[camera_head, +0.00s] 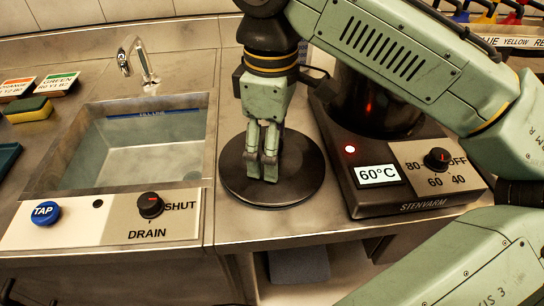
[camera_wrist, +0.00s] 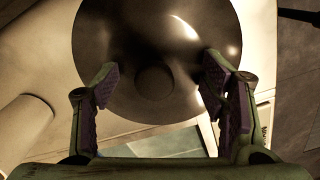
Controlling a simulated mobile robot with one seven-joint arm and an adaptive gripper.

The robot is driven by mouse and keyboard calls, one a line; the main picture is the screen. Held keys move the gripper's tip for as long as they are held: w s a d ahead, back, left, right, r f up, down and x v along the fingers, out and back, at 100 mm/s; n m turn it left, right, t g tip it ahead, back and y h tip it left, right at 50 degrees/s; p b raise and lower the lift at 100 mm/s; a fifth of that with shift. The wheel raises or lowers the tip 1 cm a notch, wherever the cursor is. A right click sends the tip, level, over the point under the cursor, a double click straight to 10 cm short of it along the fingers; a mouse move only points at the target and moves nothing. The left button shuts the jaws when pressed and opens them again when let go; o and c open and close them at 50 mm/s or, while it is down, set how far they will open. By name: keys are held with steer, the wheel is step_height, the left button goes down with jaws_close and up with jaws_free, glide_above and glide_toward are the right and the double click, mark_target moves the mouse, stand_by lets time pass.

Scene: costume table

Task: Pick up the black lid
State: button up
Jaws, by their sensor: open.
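The black lid (camera_head: 237,183) is a round, dark, shiny disc. In the head view it lies on the metal counter between the sink and the heater, partly hidden behind my gripper. In the wrist view the lid (camera_wrist: 120,35) fills the upper middle, with a round knob (camera_wrist: 154,80) at its centre. My gripper (camera_head: 262,180) points down over the lid. In the wrist view my gripper (camera_wrist: 165,82) is open, its two fingers on either side of the knob with space around it. I cannot tell how far the fingertips are above the lid.
A sink (camera_head: 60,185) with a faucet (camera_head: 140,65) is at the left. A heater (camera_head: 400,205) marked 60°C, with a dark pot (camera_head: 385,115) on it, stands close at the right. A yellow sponge (camera_head: 28,110) lies far left. The counter's front edge is near the lid.

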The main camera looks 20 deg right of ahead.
steer(key=shift+s+f, duration=0.1)
jaws_close()
stand_by(0.6)
